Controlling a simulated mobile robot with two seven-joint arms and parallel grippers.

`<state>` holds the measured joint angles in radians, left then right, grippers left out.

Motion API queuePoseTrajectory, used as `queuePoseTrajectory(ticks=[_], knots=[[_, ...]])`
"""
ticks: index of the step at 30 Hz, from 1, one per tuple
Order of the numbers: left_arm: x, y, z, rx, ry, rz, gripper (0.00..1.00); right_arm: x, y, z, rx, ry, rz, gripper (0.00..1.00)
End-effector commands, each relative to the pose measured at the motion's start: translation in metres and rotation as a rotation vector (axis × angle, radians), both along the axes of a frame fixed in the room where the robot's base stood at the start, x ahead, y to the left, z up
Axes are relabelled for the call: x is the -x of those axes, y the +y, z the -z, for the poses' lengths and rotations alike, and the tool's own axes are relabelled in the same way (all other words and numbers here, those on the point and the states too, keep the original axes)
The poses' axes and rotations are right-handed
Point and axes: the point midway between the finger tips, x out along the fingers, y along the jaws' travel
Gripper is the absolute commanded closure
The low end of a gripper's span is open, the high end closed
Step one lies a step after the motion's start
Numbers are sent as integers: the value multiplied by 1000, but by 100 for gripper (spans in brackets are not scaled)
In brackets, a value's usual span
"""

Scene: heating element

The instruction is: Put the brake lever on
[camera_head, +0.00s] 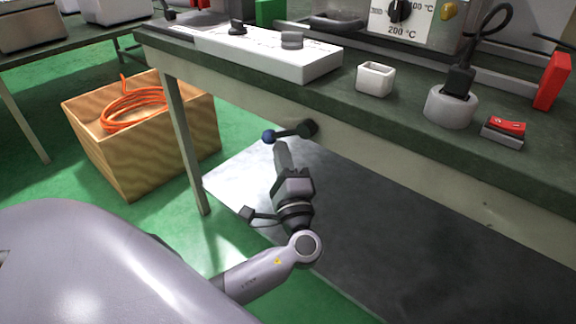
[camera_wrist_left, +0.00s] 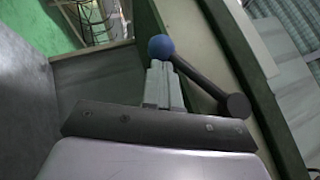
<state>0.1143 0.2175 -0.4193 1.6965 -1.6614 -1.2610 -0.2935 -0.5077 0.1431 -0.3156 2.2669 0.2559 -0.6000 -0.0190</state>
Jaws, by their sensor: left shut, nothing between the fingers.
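The brake lever (camera_head: 290,133) is a dark rod with a blue ball at one end and a round dark pivot at the other. It sits on the front side of the workbench, below the top edge. In the head view the rod lies nearly level, ball to the left. In the left wrist view the lever (camera_wrist_left: 198,80) runs from its blue ball down right to the pivot. My left gripper (camera_head: 280,148) is shut and empty, its tips just below the rod beside the ball. Whether they touch it I cannot tell. My right gripper is not in view.
The workbench (camera_head: 420,150) carries a white control box (camera_head: 290,62), a small white bowl (camera_head: 375,78), a plug in a round grey socket (camera_head: 450,105) and a red rocker switch (camera_head: 505,130). A wooden crate (camera_head: 135,160) with orange cable stands left on the green floor.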

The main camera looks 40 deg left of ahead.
Motion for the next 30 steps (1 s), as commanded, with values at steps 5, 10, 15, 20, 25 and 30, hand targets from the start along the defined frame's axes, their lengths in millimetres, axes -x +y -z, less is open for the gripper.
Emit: queuePoseTrajectory(ticks=[5, 10, 15, 20, 25, 30], knots=[[-1, 12, -5, -133, -13, -3, 100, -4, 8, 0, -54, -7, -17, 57], [-1, 17, -14, -192, -19, -3, 100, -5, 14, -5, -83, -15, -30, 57], [-2, 21, -18, -187, -18, -3, 100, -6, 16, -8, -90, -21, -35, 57], [-2, 23, -20, -188, -17, -2, 100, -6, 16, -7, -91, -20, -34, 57], [-2, 23, -21, -187, -17, -3, 100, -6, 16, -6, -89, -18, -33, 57], [-2, 23, -21, -187, -17, -3, 100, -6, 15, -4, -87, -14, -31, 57]])
